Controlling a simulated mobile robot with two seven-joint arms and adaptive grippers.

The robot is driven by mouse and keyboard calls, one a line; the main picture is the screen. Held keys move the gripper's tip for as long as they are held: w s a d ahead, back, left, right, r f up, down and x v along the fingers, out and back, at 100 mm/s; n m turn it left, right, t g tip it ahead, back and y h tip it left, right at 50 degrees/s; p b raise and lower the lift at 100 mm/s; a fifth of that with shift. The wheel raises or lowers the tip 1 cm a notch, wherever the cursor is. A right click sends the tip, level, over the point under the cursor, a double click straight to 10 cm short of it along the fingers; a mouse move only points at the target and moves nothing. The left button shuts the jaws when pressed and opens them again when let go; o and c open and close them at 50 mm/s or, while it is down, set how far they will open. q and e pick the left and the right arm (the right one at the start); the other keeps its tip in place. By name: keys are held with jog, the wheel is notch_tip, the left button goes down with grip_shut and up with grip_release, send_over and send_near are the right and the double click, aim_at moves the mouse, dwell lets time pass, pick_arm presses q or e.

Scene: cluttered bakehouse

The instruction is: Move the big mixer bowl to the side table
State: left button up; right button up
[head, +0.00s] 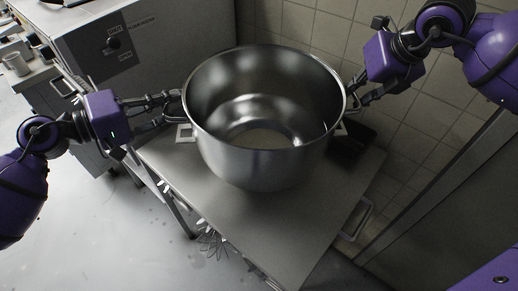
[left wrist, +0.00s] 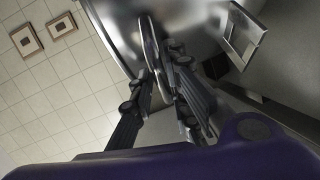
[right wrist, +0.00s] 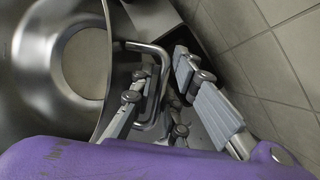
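The big mixer bowl (head: 262,165) is a wide, empty steel bowl, upright over a grey steel table (head: 290,225). I cannot tell whether its base touches the top. It has a bar handle on each side and pale square lugs (head: 185,133). My left gripper (head: 172,100) is at the left handle; in the left wrist view its fingers (left wrist: 163,68) close in on the bar from both sides. My right gripper (head: 358,95) is at the right handle. In the right wrist view its fingers (right wrist: 160,68) stand apart, on either side of the bent bar (right wrist: 150,48).
A grey cabinet (head: 125,50) stands at the back left, and a tiled wall (head: 320,30) is close behind. A dark object (head: 352,140) lies beside the bowl at the right. A whisk (head: 212,240) hangs at the table's left edge. The floor at the left front is clear.

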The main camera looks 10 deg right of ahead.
pick_arm(q)
jog(key=shift+o, duration=0.8)
jog(key=shift+a, duration=0.1)
pick_arm(e)
jog(key=shift+o, duration=0.8)
jog(key=shift+s, duration=0.1)
jog(key=shift+d, duration=0.1)
pick_arm(q)
jog(key=shift+a, duration=0.1)
jog(key=shift+s+a, duration=0.1)
jog(key=shift+a, duration=0.15)
pick_arm(e)
jog(key=shift+d+r, duration=0.1)
jog(key=shift+r, duration=0.1)
pick_arm(q)
jog(key=v, duration=1.1)
pick_arm(e)
jog(key=v, duration=1.1)
jog(key=shift+s+r, duration=0.15)
jog(key=shift+r, duration=0.1)
pick_arm(q)
jog(key=shift+s, duration=0.15)
